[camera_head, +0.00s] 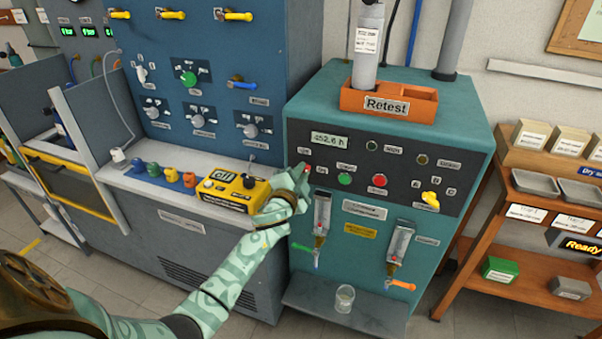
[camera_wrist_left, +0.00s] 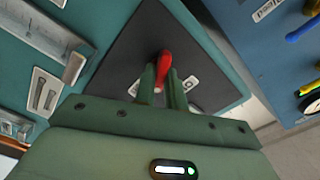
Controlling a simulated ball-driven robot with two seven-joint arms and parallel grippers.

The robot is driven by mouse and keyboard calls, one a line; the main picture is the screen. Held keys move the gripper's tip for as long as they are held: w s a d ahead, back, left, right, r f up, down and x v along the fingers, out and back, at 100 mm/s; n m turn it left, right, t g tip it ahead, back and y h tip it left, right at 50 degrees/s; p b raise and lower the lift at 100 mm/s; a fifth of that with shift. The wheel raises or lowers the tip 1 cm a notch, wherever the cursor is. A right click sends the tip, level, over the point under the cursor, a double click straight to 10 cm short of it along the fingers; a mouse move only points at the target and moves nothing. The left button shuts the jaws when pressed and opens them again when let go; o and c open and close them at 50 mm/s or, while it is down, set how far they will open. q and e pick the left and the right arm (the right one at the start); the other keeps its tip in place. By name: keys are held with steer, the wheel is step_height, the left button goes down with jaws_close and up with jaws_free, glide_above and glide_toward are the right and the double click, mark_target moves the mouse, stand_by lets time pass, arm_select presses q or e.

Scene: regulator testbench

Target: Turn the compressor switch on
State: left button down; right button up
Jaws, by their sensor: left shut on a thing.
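The compressor is the teal cabinet with a dark control panel (camera_head: 400,160). A small red-handled switch (camera_head: 307,169) sits at the panel's left end, mostly hidden by my left gripper (camera_head: 299,178) in the head view. In the left wrist view the red switch handle (camera_wrist_left: 165,60) stands between the two fingers of my left gripper (camera_wrist_left: 163,82), which is shut on it. The red tip shows beyond the fingers, and a light label plate lies behind them. My right gripper is in neither view.
A green button (camera_head: 345,179), a red button (camera_head: 379,180) and a yellow knob (camera_head: 431,198) are on the same panel. Below are two gauges with valves and a glass (camera_head: 344,298) on a ledge. A yellow meter (camera_head: 233,190) stands on the bench beside my left arm.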

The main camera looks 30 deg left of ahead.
arm_select(q)
steer(key=m, duration=0.5)
steer(key=shift+d+f+m, duration=0.1)
steer(key=shift+f+m, duration=0.1)
steer(key=shift+m, duration=0.2)
stand_by(0.4)
steer(key=c, duration=1.5)
jaws_free()
steer(key=shift+o, duration=0.2)
steer(key=p+v, duration=0.1)
steer(key=v, duration=1.5)
steer(key=shift+p, duration=0.35)
steer(key=shift+s+d, duration=0.15)
